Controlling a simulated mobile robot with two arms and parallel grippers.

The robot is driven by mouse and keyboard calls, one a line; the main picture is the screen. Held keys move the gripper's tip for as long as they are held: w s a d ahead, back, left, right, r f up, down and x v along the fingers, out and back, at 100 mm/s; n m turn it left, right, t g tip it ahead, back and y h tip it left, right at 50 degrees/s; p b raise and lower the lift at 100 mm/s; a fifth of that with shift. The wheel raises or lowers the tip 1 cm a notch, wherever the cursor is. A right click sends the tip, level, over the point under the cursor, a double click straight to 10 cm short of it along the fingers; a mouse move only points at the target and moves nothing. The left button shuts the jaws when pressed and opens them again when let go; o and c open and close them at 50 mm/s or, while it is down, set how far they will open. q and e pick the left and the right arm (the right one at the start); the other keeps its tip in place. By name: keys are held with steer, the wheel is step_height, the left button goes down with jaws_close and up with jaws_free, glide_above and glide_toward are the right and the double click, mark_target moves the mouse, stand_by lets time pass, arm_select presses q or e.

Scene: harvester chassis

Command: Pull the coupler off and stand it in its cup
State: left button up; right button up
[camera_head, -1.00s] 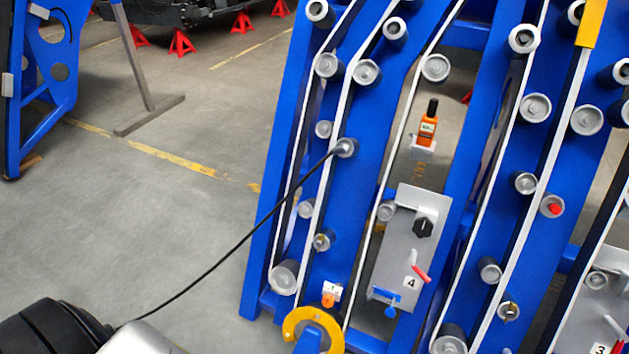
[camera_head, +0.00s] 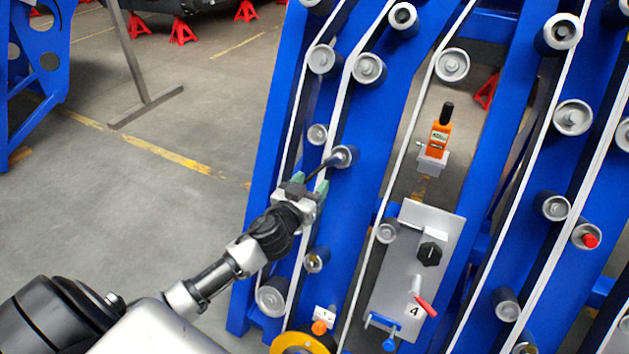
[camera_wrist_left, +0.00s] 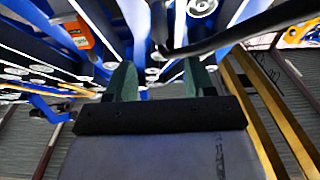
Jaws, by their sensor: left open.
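The coupler (camera_head: 343,156) is the grey end of a black hose (camera_head: 321,170), seated at a roller-like fitting on the blue frame. My left gripper (camera_head: 307,186) is just below and left of it, with green fingertips open. In the left wrist view the open fingertips (camera_wrist_left: 160,80) point toward the frame, and the dark hose (camera_wrist_left: 225,38) crosses beyond them. The gripper looks apart from the coupler. The rest of the hose is hidden by my arm. I cannot tell for sure which part is the cup. My right gripper is not in view.
An orange device (camera_head: 439,140) stands on a small bracket. A grey panel (camera_head: 400,270) marked 4 has a black knob (camera_head: 430,253) and a red lever (camera_head: 426,305). A yellow ring (camera_head: 290,345) is low on the frame.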

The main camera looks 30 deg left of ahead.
mark_target(326, 164)
arm_select(q)
steer(key=w, duration=1)
steer(key=shift+w+a, duration=0.3)
steer(key=shift+w, duration=0.05)
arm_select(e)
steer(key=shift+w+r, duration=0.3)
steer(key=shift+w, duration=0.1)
arm_select(q)
jaws_close()
steer(key=shift+s+d+r+p, duration=0.1)
steer(key=shift+s+r+p, duration=0.4)
steer(key=shift+s+p, duration=0.25)
steer(key=shift+s+r+p, duration=0.45)
steer(key=shift+s+p, duration=0.15)
steer(key=shift+s, duration=0.2)
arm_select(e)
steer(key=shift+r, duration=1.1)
